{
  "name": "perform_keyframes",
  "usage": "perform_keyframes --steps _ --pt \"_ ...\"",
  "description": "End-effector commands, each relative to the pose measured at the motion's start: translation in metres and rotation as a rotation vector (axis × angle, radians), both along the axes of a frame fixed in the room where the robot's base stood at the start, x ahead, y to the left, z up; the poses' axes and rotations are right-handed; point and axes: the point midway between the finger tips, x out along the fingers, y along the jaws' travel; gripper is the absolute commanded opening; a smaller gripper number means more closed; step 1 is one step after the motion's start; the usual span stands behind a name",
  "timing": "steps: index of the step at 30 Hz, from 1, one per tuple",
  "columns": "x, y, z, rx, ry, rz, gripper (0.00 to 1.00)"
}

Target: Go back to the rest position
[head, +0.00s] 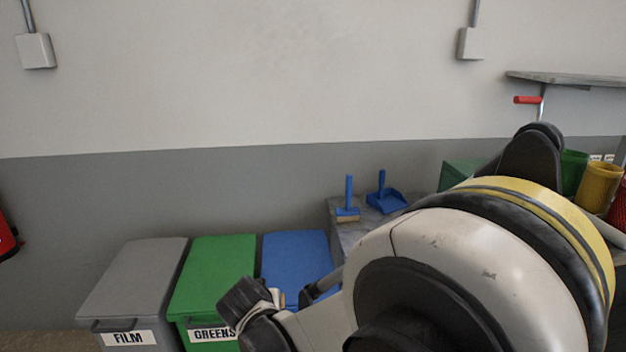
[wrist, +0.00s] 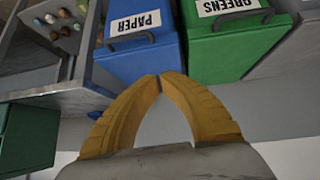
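My gripper (wrist: 160,80) shows in the wrist view as two yellow ridged fingers that arch together and meet at the tips. It is shut, with nothing between the fingers. Beyond the fingertips are the blue PAPER bin (wrist: 143,60) and the green GREENS bin (wrist: 236,47), with their labels upside down in that view. In the head view my arm fills the lower right, and the gripper's fingertips cannot be made out there.
A grey FILM bin (head: 135,278), the green bin (head: 222,265) and the blue bin (head: 297,258) stand in a row by the wall. A blue brush (head: 348,205) and a blue dustpan (head: 386,200) rest on a grey surface. Coloured containers (head: 599,184) stand at the right.

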Motion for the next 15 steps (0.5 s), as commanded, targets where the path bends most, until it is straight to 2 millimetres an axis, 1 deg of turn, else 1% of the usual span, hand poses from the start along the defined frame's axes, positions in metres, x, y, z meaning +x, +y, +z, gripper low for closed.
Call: perform_keyframes --steps 1,2,3,4,5,6,8,9,11,12,14,15 --pt "-0.004 -0.031 0.020 -0.002 0.018 -0.015 0.00" --pt "-0.007 -0.048 0.031 -0.004 0.029 -0.018 0.00" --pt "-0.012 -0.069 0.044 -0.006 0.042 -0.022 0.00" --pt "-0.017 -0.084 0.053 -0.006 0.052 -0.027 0.00" --pt "-0.023 -0.099 0.062 -0.006 0.062 -0.029 0.00" --pt "-0.031 -0.119 0.072 -0.006 0.073 -0.033 0.00" --pt "-0.047 -0.148 0.086 -0.002 0.090 -0.038 0.00" --pt "-0.058 -0.166 0.094 0.000 0.100 -0.042 0.00" --pt "-0.077 -0.191 0.105 0.005 0.113 -0.047 0.00" --pt "-0.090 -0.207 0.110 0.009 0.120 -0.049 0.00" --pt "-0.112 -0.229 0.116 0.015 0.130 -0.054 0.00" --pt "-0.127 -0.242 0.119 0.020 0.135 -0.056 0.00"
